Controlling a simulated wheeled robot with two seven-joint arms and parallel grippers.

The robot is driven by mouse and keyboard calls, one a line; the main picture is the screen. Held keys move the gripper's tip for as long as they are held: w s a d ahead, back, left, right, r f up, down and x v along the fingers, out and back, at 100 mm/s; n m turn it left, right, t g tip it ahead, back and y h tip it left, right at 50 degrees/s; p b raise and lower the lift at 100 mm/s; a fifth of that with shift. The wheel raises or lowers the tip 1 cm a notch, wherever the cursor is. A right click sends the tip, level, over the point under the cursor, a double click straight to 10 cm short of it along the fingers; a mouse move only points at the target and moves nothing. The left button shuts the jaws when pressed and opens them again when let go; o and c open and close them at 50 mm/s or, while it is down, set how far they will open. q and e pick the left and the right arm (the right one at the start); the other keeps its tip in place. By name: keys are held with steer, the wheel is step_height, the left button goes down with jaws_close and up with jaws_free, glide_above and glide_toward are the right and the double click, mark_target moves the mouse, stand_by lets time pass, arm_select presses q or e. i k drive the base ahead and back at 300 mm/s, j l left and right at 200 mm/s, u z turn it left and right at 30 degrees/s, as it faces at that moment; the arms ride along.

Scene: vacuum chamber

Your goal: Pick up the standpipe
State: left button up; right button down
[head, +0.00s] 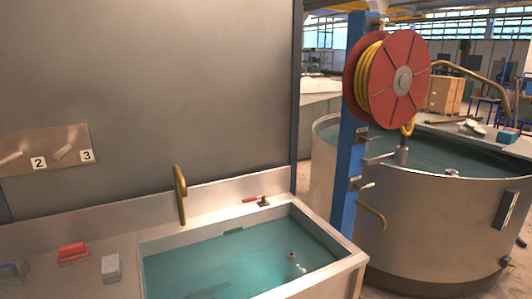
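A small round pipe end (291,254) shows in the teal water of the sink basin (352,262), near its right side. It may be the top of the standpipe; its lower part is hard to make out through the water, and a pale shape lies just below it in the picture. A curved brass spout (181,194) rises behind the basin, and a red-handled valve (262,201) sits on the back ledge. Neither of my grippers is in view.
A red-handled brush (73,253) and a grey-white block (111,268) lie on the counter left of the basin. A blue post (348,130) with a red hose reel (400,80) stands right of the sink, before a large round water tank (430,228).

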mark_target(291, 258)
steer(key=l+z, duration=0.25)
steer(key=l, duration=0.2)
steer(key=i+l+z, duration=0.25)
steer(key=l, duration=0.15)
steer(key=l+z, duration=0.25)
steer(key=l, duration=0.2)
steer(key=i, duration=0.05)
